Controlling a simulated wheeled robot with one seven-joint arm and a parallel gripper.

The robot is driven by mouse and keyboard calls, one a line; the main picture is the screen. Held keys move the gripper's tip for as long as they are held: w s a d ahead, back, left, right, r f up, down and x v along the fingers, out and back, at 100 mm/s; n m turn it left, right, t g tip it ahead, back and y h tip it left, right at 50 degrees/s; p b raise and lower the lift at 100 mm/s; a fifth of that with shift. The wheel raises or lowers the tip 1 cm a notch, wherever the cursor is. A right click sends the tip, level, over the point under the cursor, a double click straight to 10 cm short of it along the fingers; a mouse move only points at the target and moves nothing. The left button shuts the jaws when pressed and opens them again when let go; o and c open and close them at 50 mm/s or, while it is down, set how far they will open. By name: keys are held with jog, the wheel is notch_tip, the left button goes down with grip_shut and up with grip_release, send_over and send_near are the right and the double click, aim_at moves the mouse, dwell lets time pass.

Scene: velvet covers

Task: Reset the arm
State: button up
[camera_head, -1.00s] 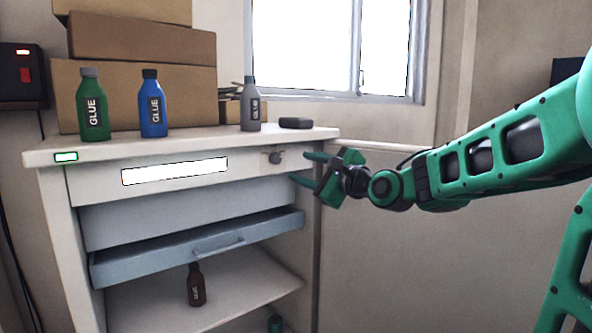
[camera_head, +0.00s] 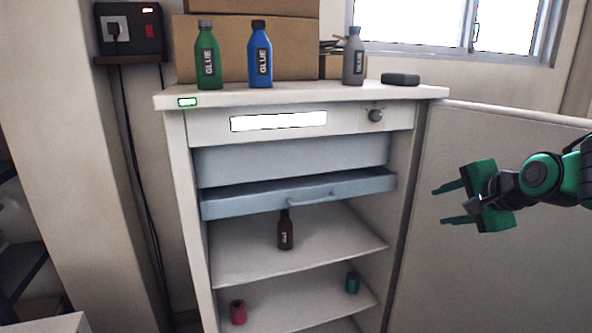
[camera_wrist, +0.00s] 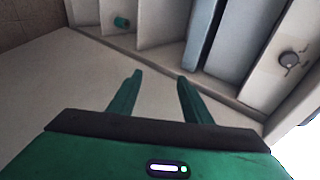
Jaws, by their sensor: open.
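My gripper (camera_head: 452,204) is at the right of the head view, in front of the pale panel beside the cabinet. Its two green fingers point left toward the cabinet, spread apart with nothing between them. In the wrist view the open fingers (camera_wrist: 153,97) also show empty, with the cabinet's shelves and drawers beyond them. The gripper touches nothing that I can see.
The white cabinet (camera_head: 172,101) bears a green bottle (camera_head: 208,62), a blue bottle (camera_head: 260,62), a grey bottle (camera_head: 354,62) and a dark box (camera_head: 400,79). A blue-grey drawer (camera_head: 250,200) is pulled out. A brown bottle (camera_head: 285,235) stands below it.

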jog(key=s+d+f+n+g, duration=0.2)
jog(key=s+f+n+g, duration=0.1)
jog(key=s, duration=0.7)
jog(key=s+d+f+n+g, duration=0.2)
jog(key=s+f+n+g, duration=0.1)
jog(key=s, duration=0.7)
jog(key=s+d+f+n+g+h, duration=0.1)
jog(key=s+f+g, duration=0.4)
jog(key=s, duration=0.5)
jog(key=shift+s+d+f+n, duration=0.3)
jog(key=shift+d+f+n, duration=0.15)
jog(key=shift+f+n, duration=0.45)
jog(key=shift+r, duration=0.1)
jog(key=c, duration=0.4)
jog(key=shift+o, duration=0.2)
jog(key=shift+a, duration=0.1)
